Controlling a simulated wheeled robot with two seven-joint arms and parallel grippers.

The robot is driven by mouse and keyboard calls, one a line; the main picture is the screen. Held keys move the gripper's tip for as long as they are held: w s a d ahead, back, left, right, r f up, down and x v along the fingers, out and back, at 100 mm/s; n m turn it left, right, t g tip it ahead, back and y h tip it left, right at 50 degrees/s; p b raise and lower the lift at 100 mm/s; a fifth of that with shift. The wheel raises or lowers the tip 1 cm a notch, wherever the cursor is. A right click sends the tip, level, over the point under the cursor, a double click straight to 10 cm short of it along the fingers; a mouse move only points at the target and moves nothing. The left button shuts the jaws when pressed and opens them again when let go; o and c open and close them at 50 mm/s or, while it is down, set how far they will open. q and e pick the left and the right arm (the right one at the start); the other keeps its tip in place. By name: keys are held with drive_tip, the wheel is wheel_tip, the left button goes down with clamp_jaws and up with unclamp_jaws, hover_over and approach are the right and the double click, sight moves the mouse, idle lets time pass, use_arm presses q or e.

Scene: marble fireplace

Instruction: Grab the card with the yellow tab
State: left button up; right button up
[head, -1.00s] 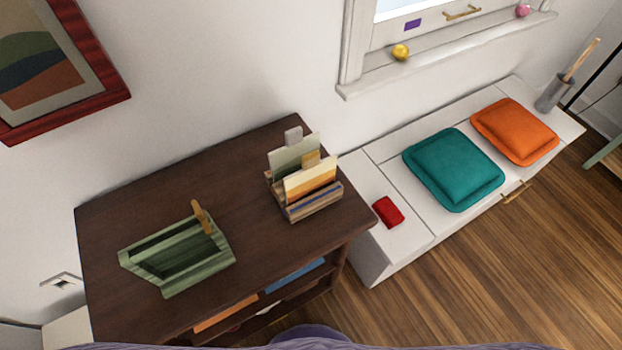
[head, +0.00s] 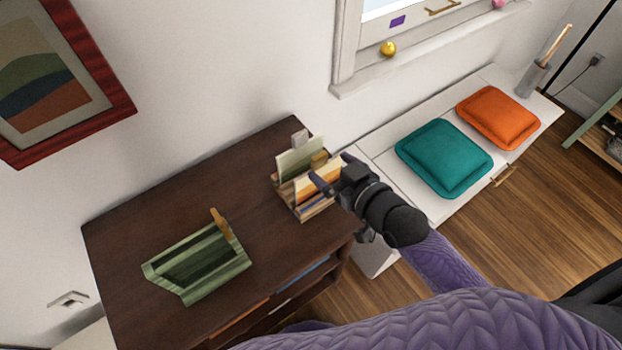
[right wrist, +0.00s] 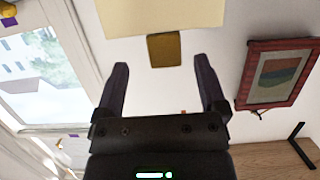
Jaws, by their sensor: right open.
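The card with the yellow tab (head: 306,190) stands in front in a wooden holder (head: 318,208) on the dark cabinet. It is cream with orange bands, and its mustard-yellow tab (head: 319,159) sticks up at its top. Behind it stands a pale green card (head: 297,160) with a grey tab. My right gripper (head: 332,169) is open beside the card in the head view and partly covers its right side. In the right wrist view a pale card (right wrist: 160,16) and its mustard tab (right wrist: 164,50) are ahead of the open, empty fingers (right wrist: 161,82). My left gripper is not in view.
A white bench (head: 380,160) with teal (head: 444,158) and orange (head: 498,117) cushions lies right.

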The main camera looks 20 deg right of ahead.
sight(321, 163)
drive_tip(key=b+x, duration=0.1)
drive_tip(key=x, duration=0.5)
drive_tip(key=shift+s+a+f+b, duration=0.1)
drive_tip(key=shift+a+f+b, duration=0.1)
drive_tip(key=shift+b, duration=0.15)
drive_tip(key=shift+s+r, duration=0.1)
drive_tip(key=shift+c, duration=0.4)
clamp_jaws()
